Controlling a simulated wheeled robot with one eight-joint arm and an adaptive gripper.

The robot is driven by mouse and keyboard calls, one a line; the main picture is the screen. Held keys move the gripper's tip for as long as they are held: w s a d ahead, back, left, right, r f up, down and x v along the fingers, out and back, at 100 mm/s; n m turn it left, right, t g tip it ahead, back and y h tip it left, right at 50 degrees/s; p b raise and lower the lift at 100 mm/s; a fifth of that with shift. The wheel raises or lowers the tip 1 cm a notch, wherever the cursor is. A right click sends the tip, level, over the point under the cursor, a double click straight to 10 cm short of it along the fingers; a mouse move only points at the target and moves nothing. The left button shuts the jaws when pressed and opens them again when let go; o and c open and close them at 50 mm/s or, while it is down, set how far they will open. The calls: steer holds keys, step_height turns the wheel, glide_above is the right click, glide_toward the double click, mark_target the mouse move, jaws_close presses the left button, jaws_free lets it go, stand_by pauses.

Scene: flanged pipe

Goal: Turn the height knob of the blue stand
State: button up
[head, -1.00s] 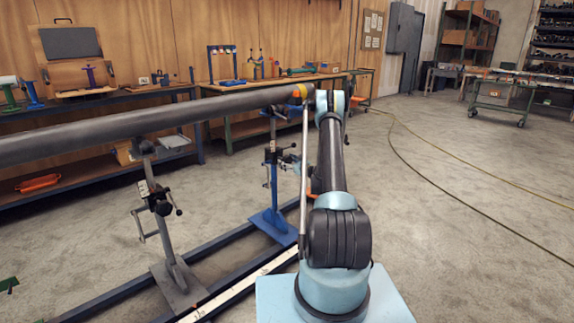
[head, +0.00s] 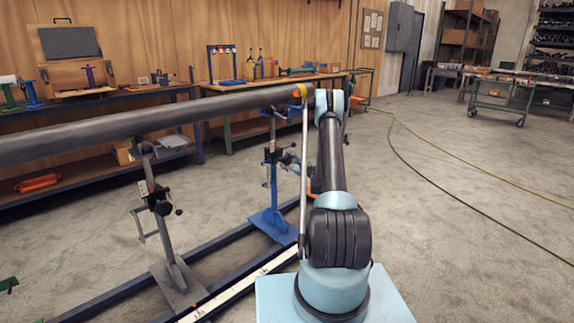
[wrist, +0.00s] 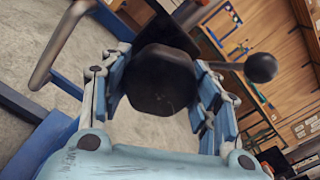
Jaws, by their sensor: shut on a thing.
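The blue stand (head: 269,215) stands on the rails under the pipe's right end in the head view, upright, with its clamp and crank partly beside my arm. In the wrist view, the dark, many-sided knob (wrist: 158,82) sits between the blue finger pads of my gripper (wrist: 163,90). The fingers are shut on it from both sides. A bent metal crank handle (wrist: 58,45) is at upper left, and a lever with a black ball (wrist: 260,68) sticks out at right. In the head view my arm hides most of the gripper and the knob.
A long grey pipe (head: 150,120) runs across the left, also carried by a grey stand (head: 163,215). Blue rails (head: 120,290) lie on the floor. Workbenches (head: 100,175) line the wall. The floor at right is open, with hoses (head: 430,185) across it.

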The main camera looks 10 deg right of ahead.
steer(key=n, duration=0.4)
steer(key=shift+a+n, duration=0.1)
steer(key=shift+n, duration=0.2)
steer(key=n, duration=0.4)
steer(key=shift+n, duration=0.3)
steer(key=n, duration=0.4)
steer(key=shift+s+n, duration=0.1)
steer(key=shift+n, duration=1.8)
steer(key=shift+n, duration=0.3)
steer(key=o, duration=1.1)
steer(key=shift+f, duration=0.1)
